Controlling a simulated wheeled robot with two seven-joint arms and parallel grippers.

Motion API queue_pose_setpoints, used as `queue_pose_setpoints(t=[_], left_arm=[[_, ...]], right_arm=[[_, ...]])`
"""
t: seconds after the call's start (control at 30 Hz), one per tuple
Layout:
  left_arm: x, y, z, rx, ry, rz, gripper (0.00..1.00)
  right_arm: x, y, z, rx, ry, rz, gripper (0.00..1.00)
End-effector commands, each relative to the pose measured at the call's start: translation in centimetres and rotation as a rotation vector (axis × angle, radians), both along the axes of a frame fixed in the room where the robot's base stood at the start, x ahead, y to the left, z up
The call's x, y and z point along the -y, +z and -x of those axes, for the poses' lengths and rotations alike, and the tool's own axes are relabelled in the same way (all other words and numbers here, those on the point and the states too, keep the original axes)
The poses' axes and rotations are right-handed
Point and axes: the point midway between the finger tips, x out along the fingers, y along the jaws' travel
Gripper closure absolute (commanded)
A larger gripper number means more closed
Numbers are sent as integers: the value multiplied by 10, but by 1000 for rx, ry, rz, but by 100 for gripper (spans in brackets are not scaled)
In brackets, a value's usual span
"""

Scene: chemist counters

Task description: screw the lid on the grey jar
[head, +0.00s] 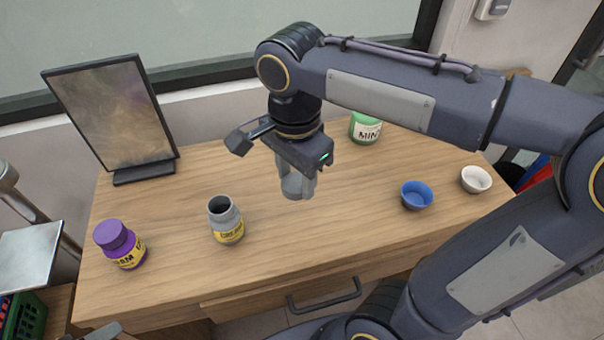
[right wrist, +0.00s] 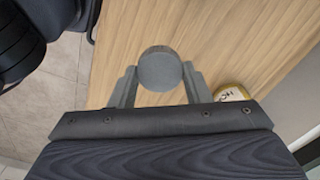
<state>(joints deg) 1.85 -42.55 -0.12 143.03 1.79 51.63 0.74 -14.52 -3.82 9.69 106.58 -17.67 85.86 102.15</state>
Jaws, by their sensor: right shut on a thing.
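The grey jar (head: 226,222), with a yellow label and a dark open mouth, stands upright on the wooden counter left of my right gripper. My right gripper (head: 296,186) points down and is shut on the grey lid (head: 292,187), held to the right of the jar and apart from it. In the right wrist view the lid (right wrist: 160,69) is a round grey disc between the two fingertips (right wrist: 160,77). In the head view the fingers partly cover it.
A purple jar (head: 121,245) stands at the left of the counter (head: 330,245). A dark framed panel (head: 115,115) stands behind it. A green jar (head: 364,128) is at the back. A blue bowl (head: 416,196) and a white bowl (head: 476,179) sit at the right.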

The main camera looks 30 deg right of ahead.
Motion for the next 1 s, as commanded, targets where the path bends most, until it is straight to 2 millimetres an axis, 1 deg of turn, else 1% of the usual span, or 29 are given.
queue_pose_setpoints(t=[0.03, 0.2, 0.4, 0.63, 1.0], left_arm=[[0, -1, 0, 0, 0, 0, 24], [0, -1, 0, 0, 0, 0, 24], [0, -1, 0, 0, 0, 0, 24], [0, -1, 0, 0, 0, 0, 24], [0, -1, 0, 0, 0, 0, 24]], right_arm=[[-9, 5, 8, 4, 6, -2, 78], [-32, 18, 31, 2, 5, -1, 78], [-51, 30, 50, 1, 2, -1, 78], [-61, 37, 60, 1, 0, 0, 78], [-62, 37, 62, 0, 0, 0, 78]])
